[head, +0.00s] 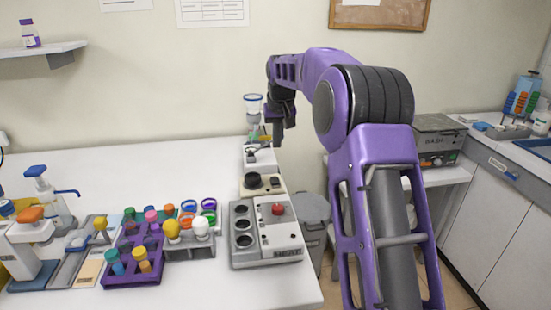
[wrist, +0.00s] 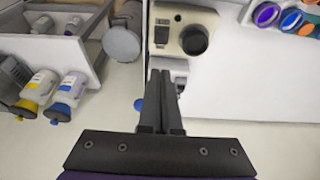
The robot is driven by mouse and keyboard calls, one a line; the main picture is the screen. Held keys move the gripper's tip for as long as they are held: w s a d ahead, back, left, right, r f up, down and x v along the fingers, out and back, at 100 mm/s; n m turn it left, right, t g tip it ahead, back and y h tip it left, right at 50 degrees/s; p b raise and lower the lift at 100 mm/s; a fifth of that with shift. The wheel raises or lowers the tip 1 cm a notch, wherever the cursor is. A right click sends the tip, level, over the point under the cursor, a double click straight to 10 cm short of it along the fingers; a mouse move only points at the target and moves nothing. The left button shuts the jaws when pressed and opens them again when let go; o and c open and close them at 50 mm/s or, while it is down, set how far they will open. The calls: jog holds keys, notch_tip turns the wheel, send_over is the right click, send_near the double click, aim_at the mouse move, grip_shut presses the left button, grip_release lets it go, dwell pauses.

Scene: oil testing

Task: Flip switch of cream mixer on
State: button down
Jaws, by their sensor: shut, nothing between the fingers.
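The cream mixer (head: 252,191) stands near the right edge of the white table in the head view, with a round black cup on top. In the wrist view, the mixer (wrist: 215,20) is at the top centre, with its black cup (wrist: 195,39) and a dark switch (wrist: 161,35) on its left side. I cannot tell the switch's position. My gripper (wrist: 164,74) is shut and empty, its fingertips just below the switch in the wrist picture, apart from it. In the head view my gripper (head: 277,132) hangs above the table's right edge, behind the mixer.
A grey block with a red knob (head: 278,209) stands in front of the mixer. A white device with a bottle (head: 253,104) stands behind it. Racks (head: 133,263) of coloured vials fill the table's left. A bin (head: 313,212) stands beside the table.

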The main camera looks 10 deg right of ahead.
aim_at(275, 178)
jog(key=x, duration=0.9)
jog(key=b+x, duration=0.1)
jog(key=x, duration=0.3)
jog(key=shift+s+f, duration=0.25)
jog(key=shift+f, duration=0.05)
jog(key=shift+f, duration=0.2)
jog(key=shift+s, duration=0.1)
jog(key=shift+s+b, duration=0.55)
jog(key=shift+s, duration=0.1)
jog(key=p+v, duration=0.1)
jog(key=v, duration=0.1)
jog(key=w+p+v, duration=0.1)
jog(key=p+v, duration=0.1)
jog(key=shift+s+r, duration=0.1)
jog(key=shift+r, duration=0.4)
jog(key=v, duration=0.9)
jog(key=shift+s, duration=0.25)
jog(key=shift+r, duration=0.15)
